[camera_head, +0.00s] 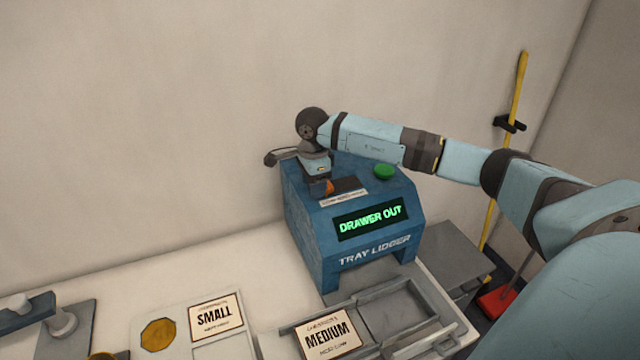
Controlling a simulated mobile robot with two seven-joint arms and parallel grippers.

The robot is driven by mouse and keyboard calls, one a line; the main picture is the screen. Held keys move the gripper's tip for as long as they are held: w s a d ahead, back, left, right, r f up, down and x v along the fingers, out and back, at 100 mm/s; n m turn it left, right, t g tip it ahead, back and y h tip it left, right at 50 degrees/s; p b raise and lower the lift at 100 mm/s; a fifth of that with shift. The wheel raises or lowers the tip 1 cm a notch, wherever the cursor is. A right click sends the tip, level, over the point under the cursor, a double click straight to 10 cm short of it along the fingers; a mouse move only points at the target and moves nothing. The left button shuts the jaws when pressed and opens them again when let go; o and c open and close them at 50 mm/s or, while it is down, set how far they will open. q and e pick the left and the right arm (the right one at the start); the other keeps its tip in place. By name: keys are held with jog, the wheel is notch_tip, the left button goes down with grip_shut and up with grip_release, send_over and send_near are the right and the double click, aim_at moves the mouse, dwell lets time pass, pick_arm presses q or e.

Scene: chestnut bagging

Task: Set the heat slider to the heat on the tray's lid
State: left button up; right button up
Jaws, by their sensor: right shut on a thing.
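The blue tray lidder (305,235) stands against the wall, and its display (370,219) reads "DRAWER OUT" in green. My right gripper (322,185) points down onto the left part of its sloped top and is shut on a small orange piece, seemingly the heat slider's knob (328,188). The slider's track and marks are mostly hidden or too small to read. A pale label strip (345,198) lies just below. In front, a card reading "MEDIUM" (325,335) lies on a grey tray; its smaller lines are too blurred to read surely. My left gripper is not in view.
A green button (384,172) sits on the machine's top, right of my gripper and below my right forearm. A "SMALL" card (215,316) and a round golden piece (158,333) lie at the front left. A yellow pole (517,85) stands at the right.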

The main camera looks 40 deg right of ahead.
jog(key=o, duration=1)
jog(key=shift+w+a+r, duration=0.1)
jog(key=shift+r, duration=0.05)
jog(key=shift+c, duration=0.2)
jog(key=o, duration=0.3)
jog(key=shift+a, duration=0.1)
jog(key=shift+r, duration=0.4)
notch_tip(320, 180, up, 13)
jog(key=shift+f+b, duration=0.1)
jog(key=shift+b, duration=1.1)
